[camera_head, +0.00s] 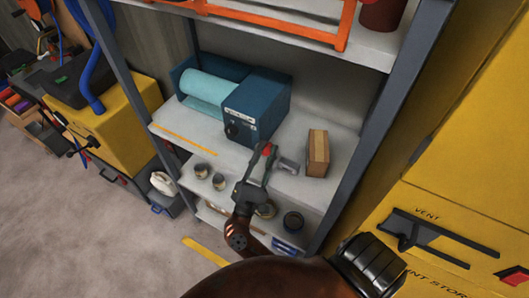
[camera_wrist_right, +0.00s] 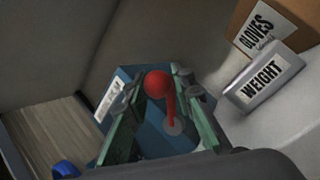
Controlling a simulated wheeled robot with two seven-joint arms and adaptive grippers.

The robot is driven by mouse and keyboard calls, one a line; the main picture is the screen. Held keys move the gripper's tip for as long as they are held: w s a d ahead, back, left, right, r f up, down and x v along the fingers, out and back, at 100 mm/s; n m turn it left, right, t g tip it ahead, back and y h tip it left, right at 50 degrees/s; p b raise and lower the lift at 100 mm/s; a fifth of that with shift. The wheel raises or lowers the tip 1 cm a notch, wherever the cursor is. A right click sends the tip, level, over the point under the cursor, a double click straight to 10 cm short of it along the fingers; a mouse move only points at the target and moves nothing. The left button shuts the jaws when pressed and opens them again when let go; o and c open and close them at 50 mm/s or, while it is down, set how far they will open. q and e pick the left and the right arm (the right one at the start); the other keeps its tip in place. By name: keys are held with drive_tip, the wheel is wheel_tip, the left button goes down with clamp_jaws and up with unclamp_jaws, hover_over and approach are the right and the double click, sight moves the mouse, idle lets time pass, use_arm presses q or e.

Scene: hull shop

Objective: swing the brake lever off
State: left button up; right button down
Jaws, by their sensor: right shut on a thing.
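The brake lever has a red ball knob (camera_head: 267,149) on a red stem, at the front of the blue machine (camera_head: 262,100) that carries a teal roll (camera_head: 212,92). In the wrist view the red knob (camera_wrist_right: 157,84) and its stem lie between the two green-padded fingers. My right gripper (camera_head: 262,160) is shut on the lever; the exact contact is hard to see. In the wrist view the right gripper (camera_wrist_right: 156,100) has the blue housing behind it. My left gripper is not in view.
A grey weight (camera_wrist_right: 262,78) and a cardboard gloves box (camera_head: 317,153) stand right of the gripper on the shelf (camera_head: 340,135). Several tins sit on the shelf below. A grey post (camera_head: 365,135) and a yellow cabinet (camera_head: 450,110) stand at right.

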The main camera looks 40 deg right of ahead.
drive_tip(key=shift+a, duration=0.1)
drive_tip(key=c, duration=1.7)
unclamp_jaws()
drive_tip(key=v, duration=1.2)
